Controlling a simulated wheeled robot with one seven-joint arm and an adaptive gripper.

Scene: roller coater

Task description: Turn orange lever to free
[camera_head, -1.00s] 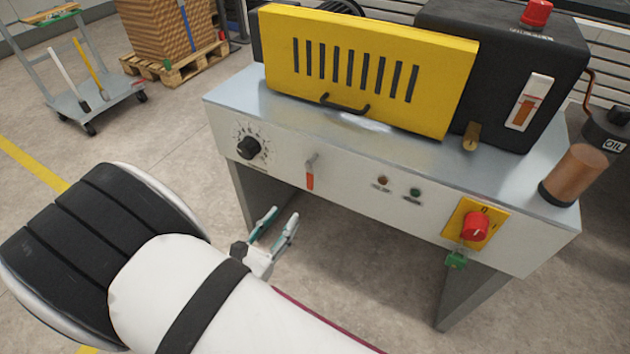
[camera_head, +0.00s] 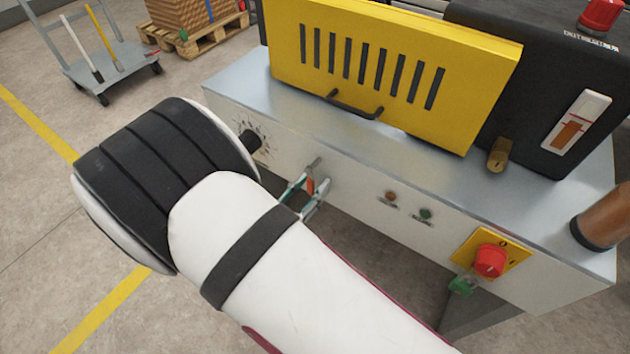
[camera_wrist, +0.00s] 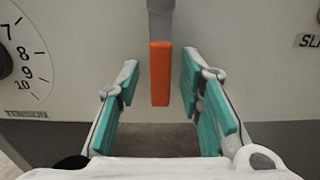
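The orange lever (camera_wrist: 160,75) hangs straight down from a grey stem in the wrist view, in front of the machine's pale front panel (camera_wrist: 90,55). My gripper (camera_wrist: 155,95) is open, with one teal-padded finger on each side of the lever. Gaps show between the lever and both fingers, the right one looking nearer. In the head view the lever (camera_head: 310,186) shows between the fingers of my gripper (camera_head: 307,195), partly hidden by them. No "free" mark is visible; part of a label starting "SLI" shows at right in the wrist view.
A tension dial (camera_wrist: 8,60) is left of the lever. A red rotary switch (camera_head: 490,261) on a yellow plate and two small indicators (camera_head: 425,214) are to the right. A yellow guard (camera_head: 390,70) with a handle is above. The panel's lower edge is close beneath the fingers.

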